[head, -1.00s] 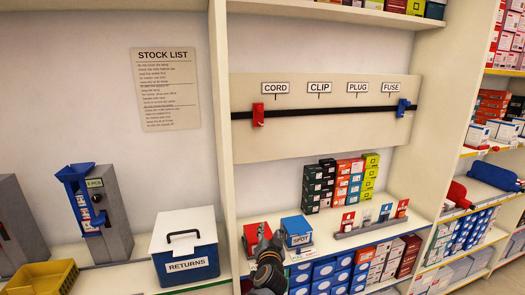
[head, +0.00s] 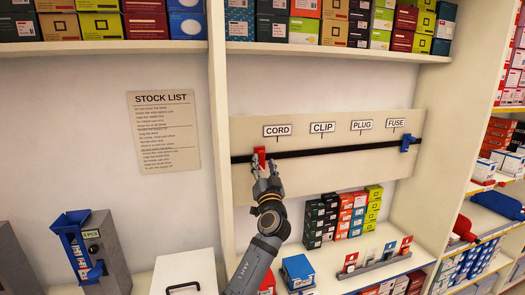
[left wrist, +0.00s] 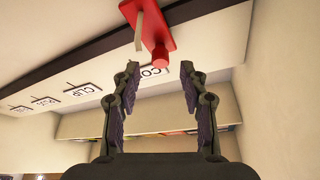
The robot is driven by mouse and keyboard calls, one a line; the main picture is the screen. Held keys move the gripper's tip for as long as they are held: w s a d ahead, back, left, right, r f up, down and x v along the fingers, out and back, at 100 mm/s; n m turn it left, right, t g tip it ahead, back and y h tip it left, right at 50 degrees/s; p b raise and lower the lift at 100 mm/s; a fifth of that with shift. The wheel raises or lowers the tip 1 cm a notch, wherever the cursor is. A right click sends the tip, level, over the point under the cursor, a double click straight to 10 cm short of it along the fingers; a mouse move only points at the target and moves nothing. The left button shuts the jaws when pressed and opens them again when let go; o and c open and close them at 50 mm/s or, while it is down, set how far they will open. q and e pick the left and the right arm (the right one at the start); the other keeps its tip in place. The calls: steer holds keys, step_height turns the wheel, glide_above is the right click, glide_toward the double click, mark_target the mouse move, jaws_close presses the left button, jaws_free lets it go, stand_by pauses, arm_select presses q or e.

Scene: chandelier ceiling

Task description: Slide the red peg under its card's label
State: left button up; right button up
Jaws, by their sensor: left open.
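The red peg (head: 260,157) sits on the black rail (head: 340,151) near its left end, slightly left of and below the CORD label (head: 277,131). CLIP (head: 322,127), PLUG (head: 361,125) and FUSE (head: 396,123) labels follow rightward. A blue peg (head: 407,144) is on the rail near its right end. My left gripper (head: 266,169) is open just below and in front of the red peg. In the left wrist view, the red peg (left wrist: 147,25) with its round knob lies beyond the open, empty fingers (left wrist: 159,72). My right gripper is not in view.
A rack (head: 374,270) of small red and blue cards stands on the shelf below. Stacked boxes (head: 343,213) stand behind it. A stock list (head: 164,132) hangs left, its lines too small to read. A shelf (head: 330,50) with boxes lies above.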

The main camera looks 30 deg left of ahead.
mark_target(262, 155)
arm_select(q)
steer(key=shift+p+x, duration=0.55)
steer(key=shift+x, duration=1.35)
steer(key=shift+c, duration=0.4)
jaws_close()
